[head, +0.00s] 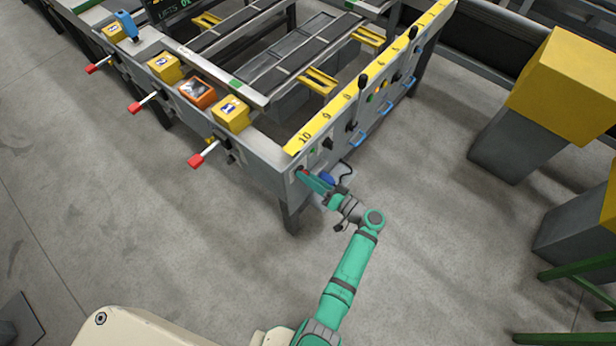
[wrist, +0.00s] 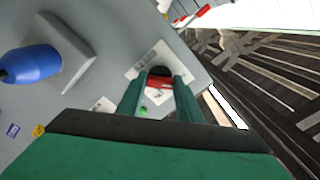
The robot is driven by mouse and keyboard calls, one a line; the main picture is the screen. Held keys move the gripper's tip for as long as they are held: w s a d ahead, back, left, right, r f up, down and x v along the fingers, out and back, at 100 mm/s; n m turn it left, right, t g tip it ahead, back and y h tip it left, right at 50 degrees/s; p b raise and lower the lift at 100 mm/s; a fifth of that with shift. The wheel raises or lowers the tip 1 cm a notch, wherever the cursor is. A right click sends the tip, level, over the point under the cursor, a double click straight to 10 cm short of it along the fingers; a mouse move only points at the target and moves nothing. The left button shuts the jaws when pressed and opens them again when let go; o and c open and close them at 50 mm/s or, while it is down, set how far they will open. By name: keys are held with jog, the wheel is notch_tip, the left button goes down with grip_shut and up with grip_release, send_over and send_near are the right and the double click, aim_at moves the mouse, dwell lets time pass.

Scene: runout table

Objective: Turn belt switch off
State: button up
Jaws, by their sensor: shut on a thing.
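My gripper (head: 304,174) is at the near corner of the runout table's grey side panel (head: 281,178). In the wrist view its two green fingers (wrist: 161,82) are closed on the belt switch (wrist: 158,83), a small red and dark part on a white plate (wrist: 143,63). The fingers hide the switch's sides, and its exact setting cannot be told. A small green spot (wrist: 143,111) shows between the fingers. In the head view the gripper mostly covers the switch.
A blue plug-like part (wrist: 33,64) on a grey box sticks out beside the fingers. Red-tipped levers (head: 197,160) stick out from the table's left side. A yellow strip (head: 372,80) runs along the panel top. Open floor (head: 215,265) lies in front.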

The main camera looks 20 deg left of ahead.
jog(key=shift+n, duration=0.6)
jog(key=o, duration=1.1)
jog(key=v, duration=1.1)
